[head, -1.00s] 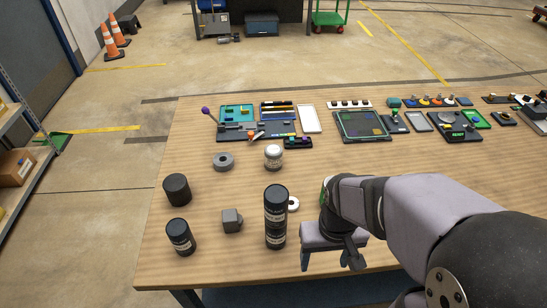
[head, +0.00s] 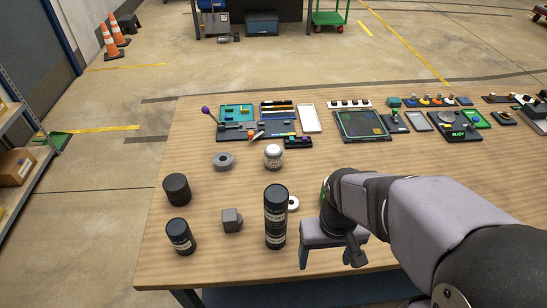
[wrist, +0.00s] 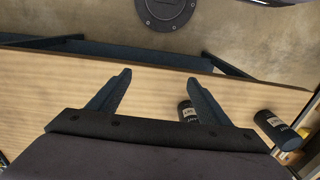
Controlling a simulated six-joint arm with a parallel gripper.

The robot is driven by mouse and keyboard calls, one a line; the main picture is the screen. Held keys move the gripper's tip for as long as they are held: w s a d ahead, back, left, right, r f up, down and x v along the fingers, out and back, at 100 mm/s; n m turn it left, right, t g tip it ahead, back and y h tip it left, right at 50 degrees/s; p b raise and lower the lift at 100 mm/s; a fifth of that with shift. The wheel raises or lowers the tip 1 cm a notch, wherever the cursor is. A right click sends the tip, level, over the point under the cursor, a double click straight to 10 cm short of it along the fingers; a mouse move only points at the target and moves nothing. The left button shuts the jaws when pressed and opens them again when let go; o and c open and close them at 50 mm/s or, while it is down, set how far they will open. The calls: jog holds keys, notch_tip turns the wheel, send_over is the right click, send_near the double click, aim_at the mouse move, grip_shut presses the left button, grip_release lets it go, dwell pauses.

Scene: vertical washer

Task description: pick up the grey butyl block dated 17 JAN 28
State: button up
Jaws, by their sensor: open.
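A small grey block (head: 232,220) sits on the wooden table toward the front left. It is likely the butyl block, but no date on it can be read. My gripper (head: 330,257) is at the front of the table, well to the right of the block, with the tall black canister stack between them. In the wrist view my gripper (wrist: 161,97) has its two fingers wide apart with nothing between them. The grey block is not clearly visible in the wrist view.
A tall black labelled canister stack (head: 275,217) stands right of the block. A black labelled can (head: 180,236) and a plain black cylinder (head: 177,189) stand left. Devices line the back.

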jog(key=w+d+r+t+h+b, duration=0.2)
jog(key=w+t, duration=0.5)
jog(key=w, duration=1.6)
jog(key=r+n+t+y+b, duration=0.1)
jog(key=n+t+y+b, duration=0.1)
jog(key=n+t+y, duration=0.3)
send_over(279, 156)
jog(key=m+y, duration=0.1)
jog(key=shift+t, duration=0.3)
notch_tip(279, 156, down, 10)
jog(key=shift+r, duration=0.2)
jog(key=shift+f, duration=0.4)
jog(key=shift+p+x, duration=0.35)
jog(key=shift+x, duration=0.7)
jog(key=shift+w+a, duration=0.1)
jog(key=shift+a, duration=0.05)
